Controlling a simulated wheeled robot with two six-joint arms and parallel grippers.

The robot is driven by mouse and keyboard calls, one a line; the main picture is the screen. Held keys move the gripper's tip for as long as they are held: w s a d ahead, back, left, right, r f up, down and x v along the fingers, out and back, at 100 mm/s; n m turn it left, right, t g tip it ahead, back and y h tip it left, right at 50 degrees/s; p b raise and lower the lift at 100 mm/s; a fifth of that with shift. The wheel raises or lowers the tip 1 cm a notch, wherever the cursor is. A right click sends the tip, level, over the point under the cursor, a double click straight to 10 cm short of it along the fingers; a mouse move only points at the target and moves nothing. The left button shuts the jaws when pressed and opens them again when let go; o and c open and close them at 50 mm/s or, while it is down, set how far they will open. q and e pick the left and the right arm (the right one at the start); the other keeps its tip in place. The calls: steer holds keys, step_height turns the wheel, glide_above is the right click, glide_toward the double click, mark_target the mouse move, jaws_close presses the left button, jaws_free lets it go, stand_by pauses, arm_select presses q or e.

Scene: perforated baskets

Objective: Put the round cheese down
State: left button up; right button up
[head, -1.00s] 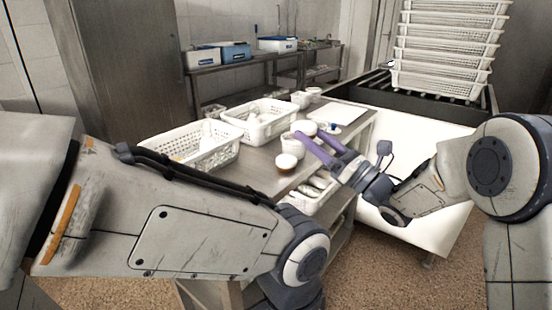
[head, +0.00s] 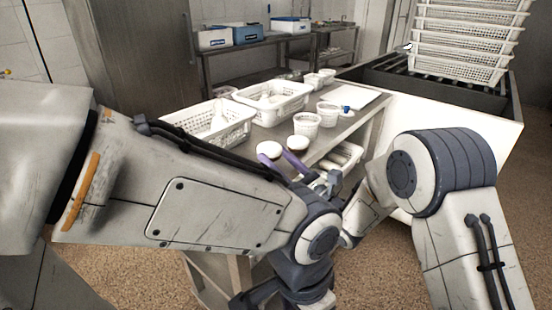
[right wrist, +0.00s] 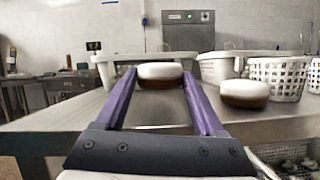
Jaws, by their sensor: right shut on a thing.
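The round cheese (head: 269,148), white on top and brown below, is between the purple fingertips of my right gripper (head: 278,156) near the table's front edge. In the right wrist view the cheese (right wrist: 160,72) sits upright between the two fingers, which are shut on it. I cannot tell whether its underside touches the metal table (head: 340,130). A second, similar cheese (head: 298,143) stands on the table just to its right; it also shows in the right wrist view (right wrist: 245,92). My left arm crosses the head view, but its gripper is out of sight.
A white perforated cup (head: 307,126) stands behind the second cheese, with another cup (head: 328,113) farther back. Two white perforated baskets (head: 240,128) (head: 284,104) stand to the left and behind. A white board (head: 367,98) lies at the far right corner.

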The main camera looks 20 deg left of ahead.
steer(key=shift+f+b, duration=0.6)
steer(key=shift+b, duration=0.55)
